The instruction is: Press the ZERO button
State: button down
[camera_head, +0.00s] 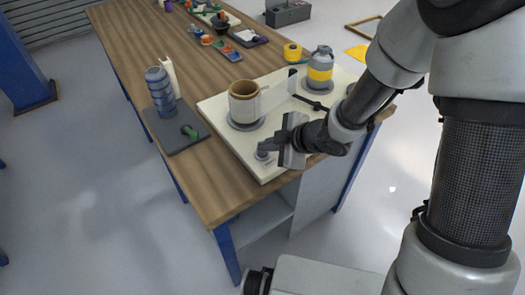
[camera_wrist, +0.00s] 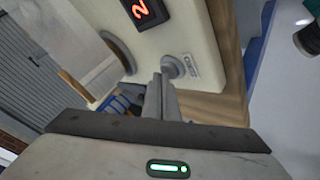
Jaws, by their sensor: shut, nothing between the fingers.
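The ZERO button appears as a round grey knob (camera_wrist: 173,66) on the cream panel (camera_wrist: 204,45) in the wrist view. A small label plate beside it is too small to read. In the head view, the button (camera_head: 262,156) sits near the panel's front corner, partly hidden by my fingers. My gripper (camera_head: 264,147) is shut and empty at the button. In the wrist view its fingertips (camera_wrist: 160,78) lie just left of the knob. I cannot tell whether they touch it.
A dark display (camera_wrist: 144,10) shows a red digit on the panel. A cream-and-brown roll (camera_head: 243,104) and a yellow-grey canister (camera_head: 320,70) stand on the panel (camera_head: 222,122). A blue ribbed roller (camera_head: 160,92) stands on a grey plate to the left. Bare wood lies along the table's front.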

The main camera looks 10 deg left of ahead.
aim_at(266, 154)
jog(key=shift+f, duration=0.25)
dwell(0.4)
jog(key=shift+r+p, duration=0.7)
jog(key=shift+r, duration=0.2)
notch_tip(266, 154, up, 5)
jog(key=p, duration=0.4)
jog(key=shift+p, duration=0.35)
